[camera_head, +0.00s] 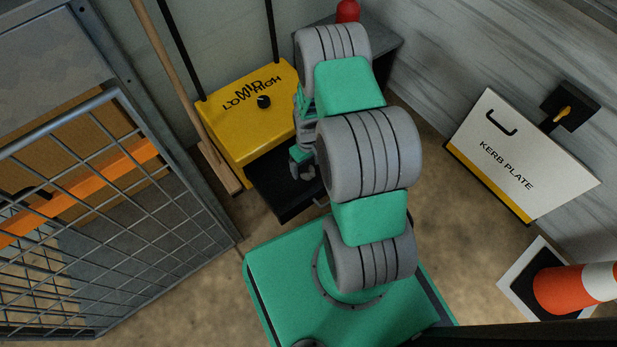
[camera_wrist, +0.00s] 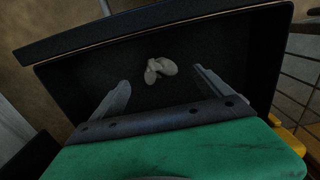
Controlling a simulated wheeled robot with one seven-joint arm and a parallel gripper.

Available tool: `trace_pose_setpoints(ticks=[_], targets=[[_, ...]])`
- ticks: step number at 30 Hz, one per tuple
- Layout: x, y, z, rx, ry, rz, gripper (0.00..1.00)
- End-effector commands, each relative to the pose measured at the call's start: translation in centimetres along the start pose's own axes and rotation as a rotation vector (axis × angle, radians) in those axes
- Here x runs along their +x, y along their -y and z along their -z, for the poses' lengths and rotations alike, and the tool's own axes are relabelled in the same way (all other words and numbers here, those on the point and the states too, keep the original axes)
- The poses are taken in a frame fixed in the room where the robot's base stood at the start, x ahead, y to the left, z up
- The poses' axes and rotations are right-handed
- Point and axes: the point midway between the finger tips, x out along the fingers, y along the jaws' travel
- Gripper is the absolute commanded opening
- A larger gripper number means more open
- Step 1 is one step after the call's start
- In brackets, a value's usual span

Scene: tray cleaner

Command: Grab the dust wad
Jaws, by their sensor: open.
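The dust wad (camera_wrist: 161,67) is a small pale grey lump lying on the dark floor of the black tray (camera_wrist: 240,28). It lies between and just beyond the fingertips of my gripper (camera_wrist: 160,80) in the wrist view. The gripper is open and its fingers are apart, with nothing between them. In the head view my gripper (camera_head: 302,165) reaches down over the black tray (camera_head: 285,208), which sticks out from the yellow machine (camera_head: 240,125). The wad is not visible in the head view, where my arm and gripper cover part of the tray.
A broom (camera_head: 215,165) leans left of the machine, near a wire mesh gate (camera_head: 100,190). A white kerb plate sign (camera_head: 520,150) leans on the right wall, with an orange cone (camera_head: 565,290) below it. A red object (camera_head: 347,10) stands behind my arm. Some floor at right is clear.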

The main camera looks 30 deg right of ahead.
Motion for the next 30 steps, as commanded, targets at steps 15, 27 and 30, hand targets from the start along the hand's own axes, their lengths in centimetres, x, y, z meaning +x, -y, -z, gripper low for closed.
trace_pose_setpoints(ticks=[15,27,30], targets=[[5.1,-0.1,0.2,0.002,0.0,0.0,0.89],[5.1,-0.1,0.2,0.001,0.0,0.0,0.59],[5.1,-0.1,0.2,0.001,0.001,0.0,0.51]])
